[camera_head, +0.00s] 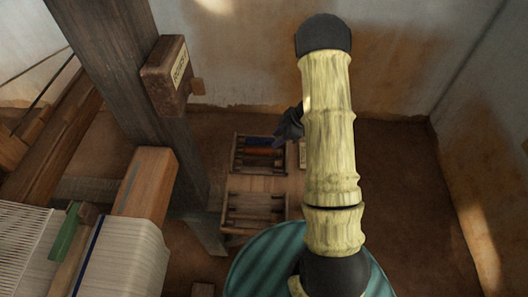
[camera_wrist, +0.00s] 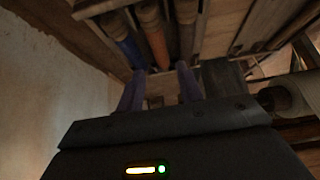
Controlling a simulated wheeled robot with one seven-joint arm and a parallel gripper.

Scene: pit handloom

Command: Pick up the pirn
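Pirns lie side by side in a wooden rack. In the wrist view I see a blue pirn (camera_wrist: 128,48), an orange pirn (camera_wrist: 156,42) and a brown one (camera_wrist: 187,30). In the head view the blue pirn (camera_head: 259,142) and the orange pirn (camera_head: 260,152) lie in the upper compartment of the rack (camera_head: 257,184). My gripper (camera_wrist: 160,70) is open, its two purple fingers apart with nothing held. The orange pirn's near end appears between the fingertips; I cannot tell the remaining distance. In the head view my gripper (camera_head: 288,124) is beside the rack's upper right, partly hidden by my arm.
The rack's lower compartment (camera_head: 255,205) holds several dark rods. A thick wooden post (camera_head: 135,85) with a small labelled box (camera_head: 168,75) stands left of the rack. The loom with white warp (camera_head: 120,260) is at lower left. Walls close off the back and right; floor at right is clear.

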